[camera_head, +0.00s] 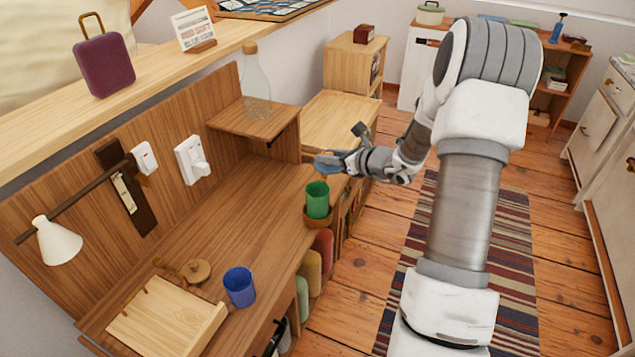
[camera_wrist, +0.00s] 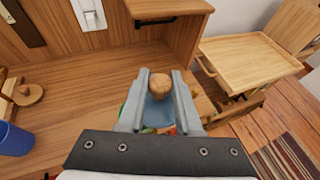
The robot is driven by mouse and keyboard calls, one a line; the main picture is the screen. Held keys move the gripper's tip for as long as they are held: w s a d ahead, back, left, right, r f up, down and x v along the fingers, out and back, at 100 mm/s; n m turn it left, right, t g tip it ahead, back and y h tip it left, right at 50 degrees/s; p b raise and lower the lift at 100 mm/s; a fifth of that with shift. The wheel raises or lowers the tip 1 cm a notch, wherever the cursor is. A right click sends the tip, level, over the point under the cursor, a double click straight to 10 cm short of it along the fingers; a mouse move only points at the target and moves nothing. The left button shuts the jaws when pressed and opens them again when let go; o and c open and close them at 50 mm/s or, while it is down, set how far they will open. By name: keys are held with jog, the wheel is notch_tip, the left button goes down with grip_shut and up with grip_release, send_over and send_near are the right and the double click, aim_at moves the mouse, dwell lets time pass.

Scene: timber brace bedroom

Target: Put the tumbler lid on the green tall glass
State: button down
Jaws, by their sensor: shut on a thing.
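My gripper (camera_head: 338,159) is shut on the tumbler lid (camera_head: 324,167), a blue-grey disc with a wooden knob. In the wrist view, the knob of the lid (camera_wrist: 159,83) shows between the fingers of my gripper (camera_wrist: 160,78). The green tall glass (camera_head: 317,199) stands upright at the right edge of the wooden desk, in or on a brown round base. The lid is in the air above and beyond the glass, apart from it in the head view. In the wrist view, my gripper hides most of the glass; only a green sliver shows.
A blue cup (camera_head: 239,287), a wooden round lid-like piece (camera_head: 196,271) and a wooden tray (camera_head: 160,320) sit at the desk's near end. A small raised shelf (camera_head: 255,119) carries a clear bottle (camera_head: 256,75). The desk middle is clear.

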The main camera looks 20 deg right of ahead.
jog(key=a+f, duration=0.2)
jog(key=a, duration=0.1)
jog(key=shift+s+a, duration=0.15)
jog(key=shift+s, duration=0.05)
jog(key=shift+f+b, duration=0.8)
jog(key=shift+f, duration=1.2)
jog(key=shift+f, duration=0.1)
jog(key=shift+f+b, duration=0.35)
jog(key=shift+b, duration=0.15)
jog(key=shift+f, duration=0.15)
jog(key=c, duration=0.6)
grip_release()
jog(key=p, duration=0.3)
send_near(315, 165)
jog(key=s+f, duration=0.1)
jog(key=s+d+f, duration=0.1)
jog(key=shift+s+f, duration=0.4)
